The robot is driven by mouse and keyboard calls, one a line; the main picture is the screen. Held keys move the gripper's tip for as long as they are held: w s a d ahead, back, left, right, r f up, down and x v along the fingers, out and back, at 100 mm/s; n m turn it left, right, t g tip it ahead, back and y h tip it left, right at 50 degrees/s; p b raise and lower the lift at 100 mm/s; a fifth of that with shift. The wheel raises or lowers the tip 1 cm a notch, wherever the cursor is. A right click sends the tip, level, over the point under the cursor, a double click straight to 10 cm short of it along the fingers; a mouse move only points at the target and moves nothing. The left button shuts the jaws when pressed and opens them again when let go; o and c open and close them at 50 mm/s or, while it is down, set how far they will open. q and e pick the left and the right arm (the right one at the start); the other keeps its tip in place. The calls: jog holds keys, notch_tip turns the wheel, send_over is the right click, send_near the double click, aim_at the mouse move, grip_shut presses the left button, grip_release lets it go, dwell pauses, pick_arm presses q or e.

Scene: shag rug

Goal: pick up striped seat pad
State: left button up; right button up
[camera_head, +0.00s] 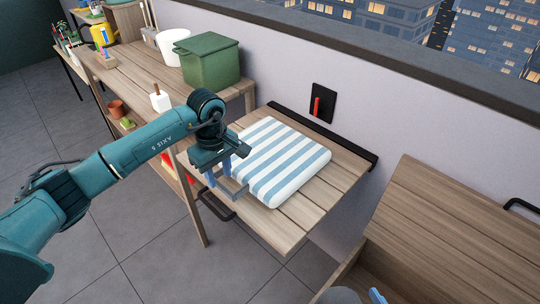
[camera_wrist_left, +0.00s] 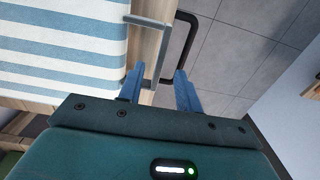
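The striped seat pad (camera_head: 283,160), white and light blue, lies flat on a small wooden fold-down table (camera_head: 308,212) against the wall. It also shows in the left wrist view (camera_wrist_left: 62,45), at the upper left. My left gripper (camera_head: 222,182) is at the pad's near-left side, by the table's edge. Its blue fingers (camera_wrist_left: 160,86) are apart with no pad between them; the pad lies to their left. A grey metal bracket (camera_wrist_left: 150,22) reaches close to the fingers; I cannot tell if they touch. A blue fingertip of my right gripper (camera_head: 376,296) just shows at the bottom edge.
A black handle (camera_wrist_left: 190,35) sticks out at the table's front edge. A wooden bench holds a green lidded box (camera_head: 211,62) and a white pot (camera_head: 172,46) at the left. A wooden chest (camera_head: 450,225) stands at the right. Tiled floor is open in front.

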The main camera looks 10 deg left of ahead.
aim_at(221, 184)
pick_arm(q)
jog(key=shift+f, duration=2.75)
jog(key=shift+c, duration=0.5)
grip_shut()
jog(key=shift+r, duration=0.1)
